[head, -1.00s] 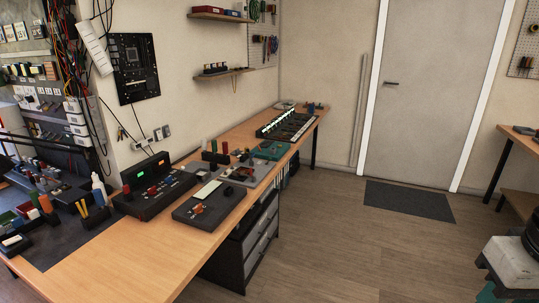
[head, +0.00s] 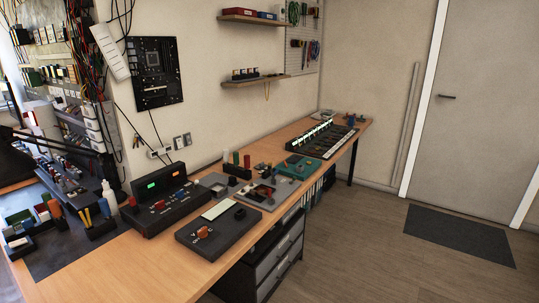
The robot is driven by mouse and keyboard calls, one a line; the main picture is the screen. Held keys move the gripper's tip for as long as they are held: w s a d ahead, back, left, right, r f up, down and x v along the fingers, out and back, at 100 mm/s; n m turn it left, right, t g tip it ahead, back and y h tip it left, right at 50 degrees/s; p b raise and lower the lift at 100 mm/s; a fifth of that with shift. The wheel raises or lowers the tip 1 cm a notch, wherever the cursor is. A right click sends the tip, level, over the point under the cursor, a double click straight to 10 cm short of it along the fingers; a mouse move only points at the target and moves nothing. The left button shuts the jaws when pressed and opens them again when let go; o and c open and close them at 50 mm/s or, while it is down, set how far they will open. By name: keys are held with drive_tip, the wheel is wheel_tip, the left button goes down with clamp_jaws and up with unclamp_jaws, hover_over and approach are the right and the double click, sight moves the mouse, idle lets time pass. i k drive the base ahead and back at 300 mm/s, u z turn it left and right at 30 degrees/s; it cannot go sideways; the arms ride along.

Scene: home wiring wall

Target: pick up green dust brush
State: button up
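I cannot clearly make out a green dust brush. My gripper is not in view.
The bench holds a dark console (head: 160,200), a dark panel (head: 216,228), a teal board (head: 297,166) and a long keyed unit (head: 320,139). Drawers (head: 278,262) stand beneath. Shelves and a pegboard (head: 304,36) hang above.

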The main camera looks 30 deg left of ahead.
sight(236, 154)
drive_tip(key=z, duration=0.05)
drive_tip(key=i, duration=1.85)
drive_tip(key=u, duration=0.5)
drive_tip(key=i, duration=0.9)
drive_tip(key=u, duration=1.65)
drive_tip(key=i, duration=0.85)
drive_tip(key=u, duration=0.85)
